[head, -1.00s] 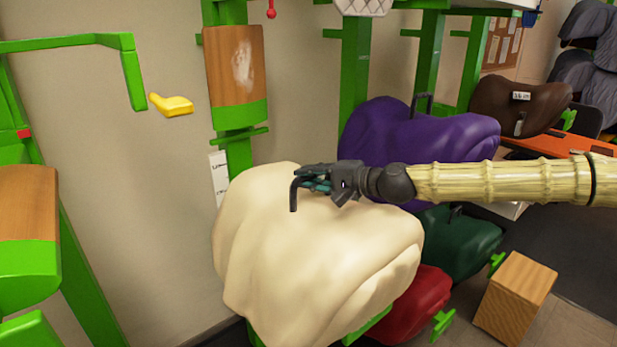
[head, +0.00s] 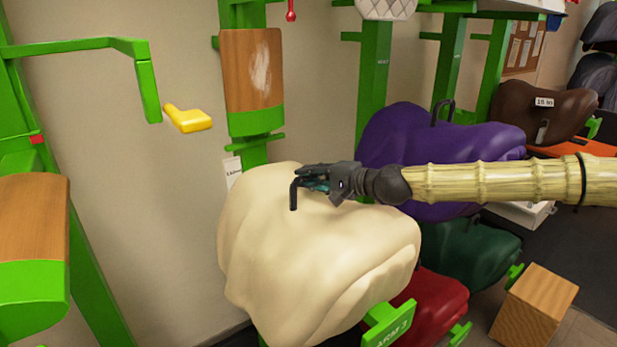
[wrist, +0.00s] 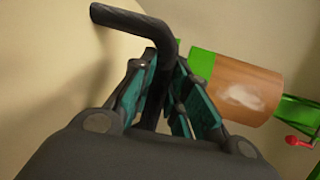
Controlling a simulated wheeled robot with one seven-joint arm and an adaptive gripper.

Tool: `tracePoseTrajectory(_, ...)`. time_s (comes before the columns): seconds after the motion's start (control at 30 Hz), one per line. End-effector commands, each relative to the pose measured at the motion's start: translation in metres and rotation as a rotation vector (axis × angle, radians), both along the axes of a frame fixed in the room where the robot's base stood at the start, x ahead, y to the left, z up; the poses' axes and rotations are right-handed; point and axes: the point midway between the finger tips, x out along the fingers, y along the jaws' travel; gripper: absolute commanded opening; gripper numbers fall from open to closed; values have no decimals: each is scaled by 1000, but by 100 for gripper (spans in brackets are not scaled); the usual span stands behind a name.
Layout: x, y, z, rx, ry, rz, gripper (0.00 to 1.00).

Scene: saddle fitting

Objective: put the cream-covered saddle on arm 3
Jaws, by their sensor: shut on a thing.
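The cream-covered saddle (head: 310,260) fills the lower middle of the head view, its cover hanging in folds. My gripper (head: 308,182) is shut on the saddle's black bent handle at its top; the handle (wrist: 135,22) also shows between the fingers (wrist: 160,85) in the wrist view. A green end plate marked ARM 3 (head: 390,324) shows at the saddle's lower right edge. The rest of arm 3 is hidden by the saddle. I cannot tell whether the saddle touches the arm.
A purple saddle (head: 400,145), a green saddle (head: 470,252) and a red saddle (head: 432,305) hang close on the right. A wood-faced pad (head: 253,70) is on the post behind. A yellow piece (head: 188,119) sticks out at left. A wooden block (head: 535,305) stands lower right.

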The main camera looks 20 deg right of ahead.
Motion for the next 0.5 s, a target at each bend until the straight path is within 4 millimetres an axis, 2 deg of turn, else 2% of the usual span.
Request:
tracePoseTrajectory(0.17, 4, -1, 4, 1, -5, -7, 0)
tracePoseTrajectory(0.2, 4, -1, -5, 2, -4, -7, 0)
tracePoseTrajectory(0.5, 6, 8, -27, 0, -4, 4, 0)
